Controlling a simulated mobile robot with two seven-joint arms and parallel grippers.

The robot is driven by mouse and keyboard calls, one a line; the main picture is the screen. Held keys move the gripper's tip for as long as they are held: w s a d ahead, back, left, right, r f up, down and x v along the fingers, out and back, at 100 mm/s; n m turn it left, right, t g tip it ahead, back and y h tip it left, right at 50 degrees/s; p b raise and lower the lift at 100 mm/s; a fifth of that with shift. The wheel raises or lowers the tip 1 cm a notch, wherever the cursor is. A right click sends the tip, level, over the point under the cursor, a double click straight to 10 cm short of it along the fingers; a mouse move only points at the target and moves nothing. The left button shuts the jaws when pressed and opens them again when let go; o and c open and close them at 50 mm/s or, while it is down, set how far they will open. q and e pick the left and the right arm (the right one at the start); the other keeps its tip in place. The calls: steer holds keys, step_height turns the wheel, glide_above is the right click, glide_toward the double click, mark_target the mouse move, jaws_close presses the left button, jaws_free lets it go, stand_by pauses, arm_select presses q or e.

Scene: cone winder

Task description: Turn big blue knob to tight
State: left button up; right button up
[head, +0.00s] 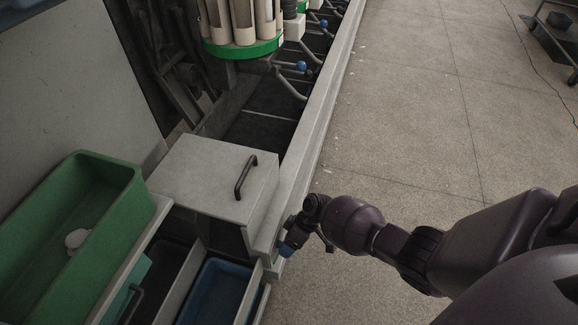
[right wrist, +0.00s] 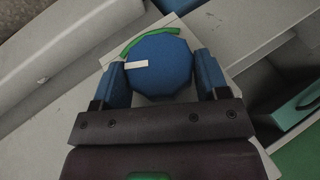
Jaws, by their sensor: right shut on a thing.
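The big blue knob (right wrist: 160,68) shows in the right wrist view, a many-sided disc with a white pointer mark toward its left side. A green arc (right wrist: 150,40) runs along its upper left on the pale panel. My right gripper (right wrist: 163,75) has its two blue-tipped fingers on either side of the knob, shut on it. In the head view, my right gripper (head: 290,246) is at the front side of the machine, and the knob is hidden there. My left gripper is not in view.
A grey box lid with a black handle (head: 245,177) is left of my right gripper. A green bin (head: 105,195) and a blue bin (head: 212,290) are at the lower left. Small blue balls on levers (head: 301,66) are farther up the machine.

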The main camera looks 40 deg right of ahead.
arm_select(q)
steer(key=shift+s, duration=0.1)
arm_select(e)
steer(key=shift+d+g+y, duration=0.1)
steer(key=shift+g+y, duration=0.2)
steer(key=shift+y, duration=0.1)
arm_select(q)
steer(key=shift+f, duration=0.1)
arm_select(e)
steer(key=shift+f, duration=0.1)
steer(key=o, duration=0.9)
steer(key=shift+d+r, duration=0.1)
steer(key=shift+r, duration=0.1)
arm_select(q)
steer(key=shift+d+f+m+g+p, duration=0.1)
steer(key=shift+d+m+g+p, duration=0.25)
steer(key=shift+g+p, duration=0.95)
arm_select(e)
steer(key=v, duration=1)
steer(key=shift+d+p, duration=0.3)
steer(key=shift+p, duration=0.15)
